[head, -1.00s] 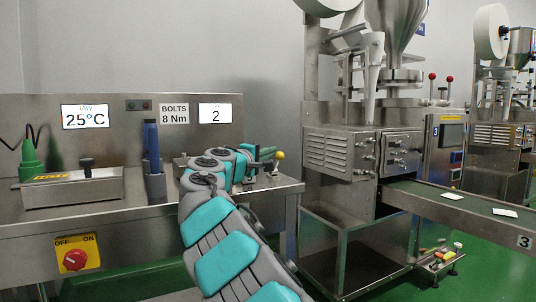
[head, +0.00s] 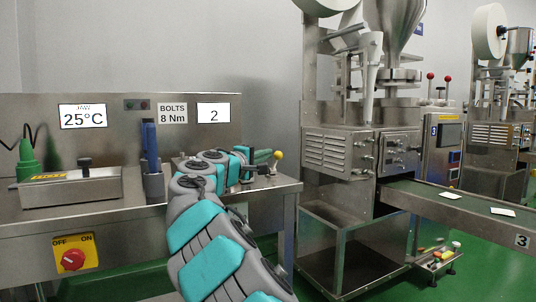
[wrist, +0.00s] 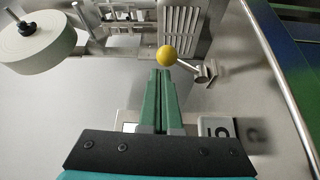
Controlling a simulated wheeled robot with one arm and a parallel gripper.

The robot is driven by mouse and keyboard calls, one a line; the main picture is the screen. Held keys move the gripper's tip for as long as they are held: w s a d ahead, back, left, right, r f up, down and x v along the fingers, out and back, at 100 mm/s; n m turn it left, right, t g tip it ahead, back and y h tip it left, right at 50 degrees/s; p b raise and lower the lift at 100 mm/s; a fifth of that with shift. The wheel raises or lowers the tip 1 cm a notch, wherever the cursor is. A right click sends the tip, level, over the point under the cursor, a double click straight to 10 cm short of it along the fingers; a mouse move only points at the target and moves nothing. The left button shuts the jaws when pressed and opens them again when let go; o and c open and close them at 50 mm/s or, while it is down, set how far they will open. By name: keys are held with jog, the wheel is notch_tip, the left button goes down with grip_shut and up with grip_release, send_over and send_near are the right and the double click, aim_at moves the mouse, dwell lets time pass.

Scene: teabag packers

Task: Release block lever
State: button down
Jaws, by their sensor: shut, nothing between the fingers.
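The lever is a thin metal rod with a yellow ball knob (head: 278,155) at the right end of the steel bench. In the wrist view the knob (wrist: 167,56) is just beyond my fingertips, and the rod runs down right to a metal pivot (wrist: 205,73). My gripper (head: 265,156) has green fingers, close to the knob on its left in the head view. In the wrist view the fingers (wrist: 161,73) are together with nothing between them. I cannot tell whether the tips touch the knob. My arm hides much of the block at the lever's base.
The steel bench (head: 110,206) also carries a metal box with a black knob (head: 75,187), a blue-handled tool in a holder (head: 150,150) and a green tool (head: 28,165). A packing machine (head: 340,150) with a conveyor (head: 470,206) stands to the right.

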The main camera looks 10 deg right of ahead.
jog(key=v, duration=0.6)
jog(key=shift+r, duration=0.1)
